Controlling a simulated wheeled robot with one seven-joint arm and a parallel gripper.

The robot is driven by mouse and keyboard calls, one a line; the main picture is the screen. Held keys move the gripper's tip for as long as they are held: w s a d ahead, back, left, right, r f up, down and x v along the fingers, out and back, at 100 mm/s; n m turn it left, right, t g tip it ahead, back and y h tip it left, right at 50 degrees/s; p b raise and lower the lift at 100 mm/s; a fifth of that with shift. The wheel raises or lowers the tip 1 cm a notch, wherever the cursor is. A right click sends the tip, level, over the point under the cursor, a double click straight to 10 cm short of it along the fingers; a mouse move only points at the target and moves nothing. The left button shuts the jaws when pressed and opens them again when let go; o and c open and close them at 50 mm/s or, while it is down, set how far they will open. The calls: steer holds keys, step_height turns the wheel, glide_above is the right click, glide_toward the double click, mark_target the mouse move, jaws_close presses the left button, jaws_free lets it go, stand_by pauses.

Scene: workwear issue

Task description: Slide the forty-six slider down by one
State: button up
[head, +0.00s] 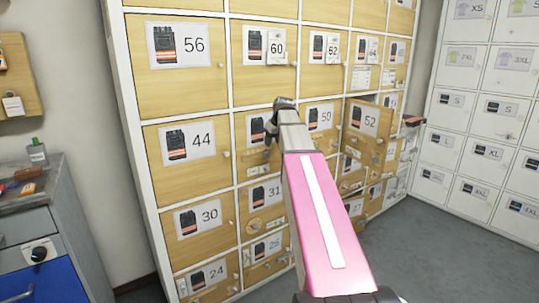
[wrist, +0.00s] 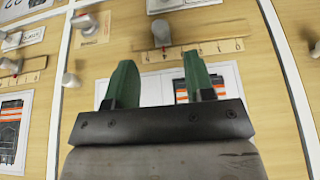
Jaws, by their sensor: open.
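The slider (wrist: 160,33) is a grey knob on a pale wooden strip (wrist: 200,50) with tick marks and small numbers, fixed to a locker door. In the wrist view it stands just beyond my fingertips, near the left part of the strip. My gripper (wrist: 161,75) has two green fingers, spread apart with nothing between them, and they do not visibly touch the knob. The door's vest label (wrist: 228,78) is partly behind the fingers, and its number is hidden. In the head view my gripper (head: 271,128) is at the door between 44 and 50, hiding most of its label.
Another slider strip (wrist: 22,72) is on the door to the left in the wrist view. The number 52 door (head: 368,122) stands ajar to the right of my arm. Floor is clear at the right.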

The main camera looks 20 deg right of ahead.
mark_target(268, 155)
steer(key=x, duration=0.7)
steer(key=shift+f, duration=0.35)
steer(key=shift+c, duration=0.3)
